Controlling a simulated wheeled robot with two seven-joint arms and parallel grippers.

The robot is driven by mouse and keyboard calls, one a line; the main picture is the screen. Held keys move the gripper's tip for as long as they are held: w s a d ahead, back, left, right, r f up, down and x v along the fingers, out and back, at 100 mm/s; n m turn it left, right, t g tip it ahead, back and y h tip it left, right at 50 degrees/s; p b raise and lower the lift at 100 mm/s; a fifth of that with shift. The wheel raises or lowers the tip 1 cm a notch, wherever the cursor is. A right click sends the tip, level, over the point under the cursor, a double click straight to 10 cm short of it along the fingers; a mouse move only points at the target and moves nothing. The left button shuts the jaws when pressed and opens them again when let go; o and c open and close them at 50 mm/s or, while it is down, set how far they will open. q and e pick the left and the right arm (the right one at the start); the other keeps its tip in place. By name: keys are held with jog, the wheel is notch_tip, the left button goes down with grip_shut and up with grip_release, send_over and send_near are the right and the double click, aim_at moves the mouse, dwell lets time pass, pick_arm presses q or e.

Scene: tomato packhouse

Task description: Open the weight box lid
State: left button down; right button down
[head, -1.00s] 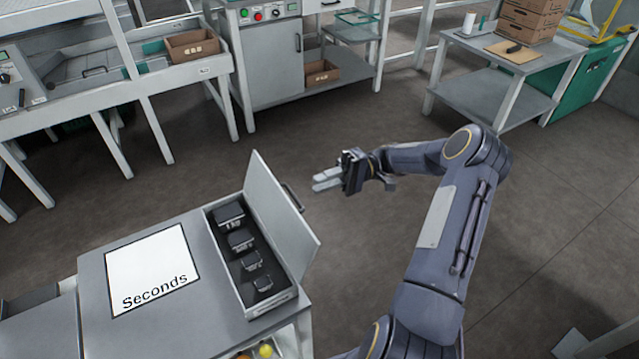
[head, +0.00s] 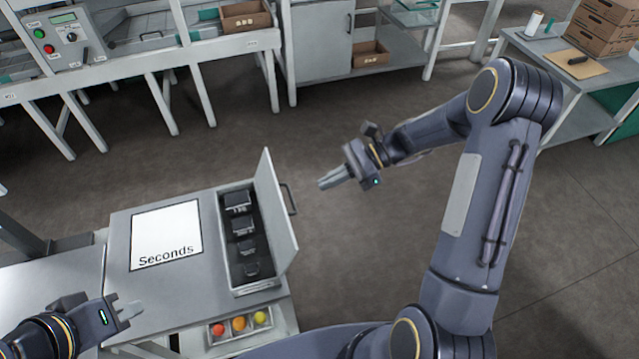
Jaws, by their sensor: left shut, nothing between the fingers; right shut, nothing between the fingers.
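The weight box (head: 225,248) is a pale box on the right end of a grey-topped table. Its lid (head: 272,208) stands raised on the box's right side, with a dark handle (head: 289,199) on its outer face. Several dark weights (head: 243,225) sit in a row inside the box. My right gripper (head: 322,185) is shut and empty in the air to the right of the lid, apart from the handle. My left gripper (head: 135,310) is shut and empty at the lower left, near the table's front part.
A white "Seconds" sheet (head: 166,233) lies on the table left of the box. A tray with tomatoes (head: 238,325) is below the box. Grey benches (head: 130,75) stand at the back. The floor (head: 350,120) behind the table is open.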

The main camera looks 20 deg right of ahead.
aim_at(282, 200)
pick_arm(q)
jog(key=shift+r+p, duration=0.3)
pick_arm(e)
jog(key=x, duration=0.9)
jog(key=shift+a, duration=0.2)
pick_arm(q)
jog(key=shift+a, duration=0.1)
